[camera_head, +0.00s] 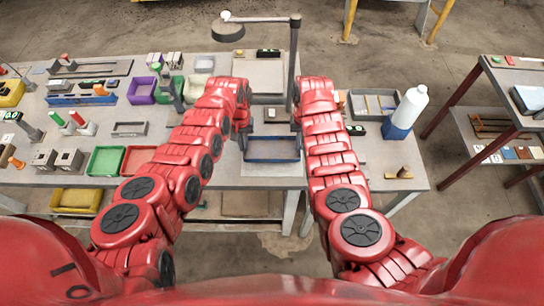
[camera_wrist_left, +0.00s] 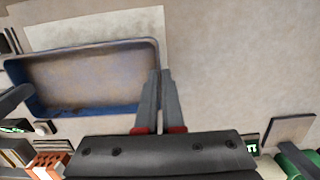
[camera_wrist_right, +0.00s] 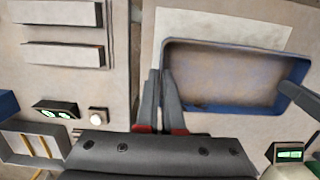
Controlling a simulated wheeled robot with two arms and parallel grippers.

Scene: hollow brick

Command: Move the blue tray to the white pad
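The blue tray (camera_head: 272,149), empty with a brownish inside, is between my two grippers at the near middle of the table. It also shows in the left wrist view (camera_wrist_left: 80,80) and the right wrist view (camera_wrist_right: 225,75). My left gripper (camera_wrist_left: 158,75) is closed on one short end wall of the tray. My right gripper (camera_wrist_right: 161,75) is closed on the opposite end wall. The white pad (camera_wrist_left: 95,30) lies beside the tray, on my side, partly covered by it; it also shows in the right wrist view (camera_wrist_right: 220,28). I cannot tell whether the tray touches the surface.
A lamp post (camera_head: 293,60) rises behind the tray. Green (camera_head: 106,161) and red (camera_head: 138,159) trays and several small parts crowd the table's left. A blue-based white bottle (camera_head: 406,112) and a divided grey tray (camera_head: 374,104) stand right. A red-framed rack (camera_head: 480,110) is further right.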

